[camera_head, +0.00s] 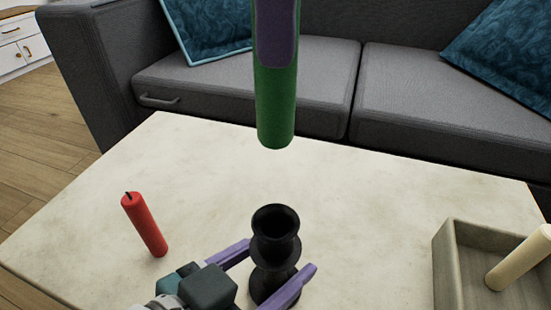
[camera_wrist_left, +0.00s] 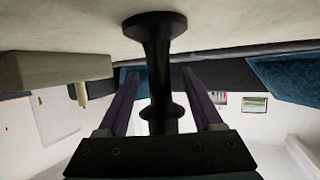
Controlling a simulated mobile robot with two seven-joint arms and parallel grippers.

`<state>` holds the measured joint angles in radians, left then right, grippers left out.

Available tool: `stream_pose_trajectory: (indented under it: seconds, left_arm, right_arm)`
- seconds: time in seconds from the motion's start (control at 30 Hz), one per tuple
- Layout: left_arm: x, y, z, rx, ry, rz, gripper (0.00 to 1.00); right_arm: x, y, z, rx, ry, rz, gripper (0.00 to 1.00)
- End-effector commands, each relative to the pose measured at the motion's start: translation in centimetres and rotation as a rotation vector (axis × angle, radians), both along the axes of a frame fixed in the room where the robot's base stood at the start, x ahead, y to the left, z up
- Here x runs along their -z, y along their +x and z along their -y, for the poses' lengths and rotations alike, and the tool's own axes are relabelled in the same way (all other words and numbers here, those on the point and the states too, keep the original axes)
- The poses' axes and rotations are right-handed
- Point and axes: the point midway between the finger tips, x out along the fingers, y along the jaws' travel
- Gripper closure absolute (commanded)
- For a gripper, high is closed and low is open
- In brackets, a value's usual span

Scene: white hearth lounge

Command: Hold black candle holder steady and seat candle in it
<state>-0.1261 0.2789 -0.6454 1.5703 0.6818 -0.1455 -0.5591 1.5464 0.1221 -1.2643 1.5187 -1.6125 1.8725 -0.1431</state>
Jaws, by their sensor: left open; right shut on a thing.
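The black candle holder (camera_head: 276,222) stands upright on the pale table. It also shows in the left wrist view (camera_wrist_left: 158,65), which is upside down. My left gripper (camera_head: 280,258) is open, with its purple fingers on either side of the holder's stem; in the left wrist view (camera_wrist_left: 160,75) gaps show between the fingers and the stem. A green candle (camera_head: 275,110) hangs upright above the holder, its lower end clear of the holder's cup. My right gripper (camera_head: 278,35) is shut on the candle near the top edge; one purple finger shows and the rest is out of frame.
A grey sofa (camera_head: 330,60) stands behind the table.

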Motion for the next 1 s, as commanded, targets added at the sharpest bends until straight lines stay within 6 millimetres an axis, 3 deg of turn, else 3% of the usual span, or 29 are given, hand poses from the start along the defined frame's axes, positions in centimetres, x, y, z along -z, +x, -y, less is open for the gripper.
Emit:
stream_pose_trajectory:
  seconds: [0.27, 0.87, 1.0]
  left_arm:
    - [0.02, 0.13, 0.11, 0.0, 0.0, 0.001, 0.33]
    - [0.03, 0.1, 0.07, 0.0, 0.001, 0.001, 1.0]
    - [0.04, 0.09, 0.07, 0.0, 0.001, 0.001, 1.0]
  right_arm:
    - [-0.01, 0.0, -0.01, 0.0, 0.0, 0.0, 1.0]
    - [-0.01, 0.0, -0.01, 0.0, 0.0, 0.0, 1.0]
    - [-0.01, 0.0, 0.0, 0.0, 0.0, 0.0, 1.0]
